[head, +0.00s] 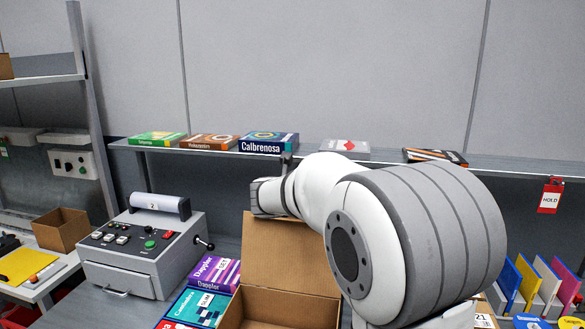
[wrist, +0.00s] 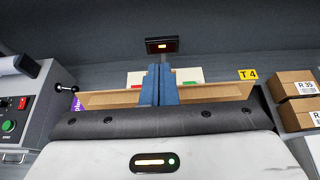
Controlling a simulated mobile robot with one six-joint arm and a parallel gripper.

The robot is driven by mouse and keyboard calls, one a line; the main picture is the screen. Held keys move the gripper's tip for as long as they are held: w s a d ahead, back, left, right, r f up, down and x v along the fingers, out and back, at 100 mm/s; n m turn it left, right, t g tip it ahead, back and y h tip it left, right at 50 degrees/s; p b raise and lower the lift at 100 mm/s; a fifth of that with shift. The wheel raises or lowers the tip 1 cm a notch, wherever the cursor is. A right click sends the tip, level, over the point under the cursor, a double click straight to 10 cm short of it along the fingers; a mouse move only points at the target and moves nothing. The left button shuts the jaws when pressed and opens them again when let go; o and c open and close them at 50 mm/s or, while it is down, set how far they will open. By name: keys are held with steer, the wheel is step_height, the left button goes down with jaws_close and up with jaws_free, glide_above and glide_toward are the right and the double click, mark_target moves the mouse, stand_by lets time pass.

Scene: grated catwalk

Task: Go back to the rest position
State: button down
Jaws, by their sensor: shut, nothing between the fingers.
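My gripper shows in the wrist view (wrist: 160,85) as two blue fingers pressed together, with nothing between them. Behind the fingers in that view is the open cardboard box (wrist: 105,98). In the head view my white and grey arm reaches across the middle in front of the shelf, and my fingers cannot be made out there. The same open cardboard box (head: 290,258) stands below the arm with its flap raised; the arm hides part of it.
A shelf (head: 375,158) along the wall holds several flat boxes, including a blue one (head: 268,142). A grey control machine (head: 150,245) with a side crank stands left. Purple (head: 215,272) and teal (head: 197,307) boxes lie beside the carton. Labelled cartons (wrist: 296,85) are at right.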

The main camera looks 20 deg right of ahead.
step_height(320, 180, up, 9)
steer(key=p, duration=0.2)
steer(key=s+a+f+m+g+y+b, duration=0.1)
steer(key=s+f+m+g+y+b, duration=0.1)
steer(key=s+f+m, duration=0.6)
steer(key=s+a+f+m+g+y+b, duration=0.1)
steer(key=s+f+m+g+y+b, duration=0.1)
steer(key=s+f+m, duration=0.5)
steer(key=s+a+f+m+g+y+b, duration=0.2)
steer(key=s+f+m+g, duration=0.2)
steer(key=s+f+m, duration=0.4)
steer(key=s+m, duration=0.7)
steer(key=s, duration=0.6)
steer(key=shift+s+f+m, duration=0.3)
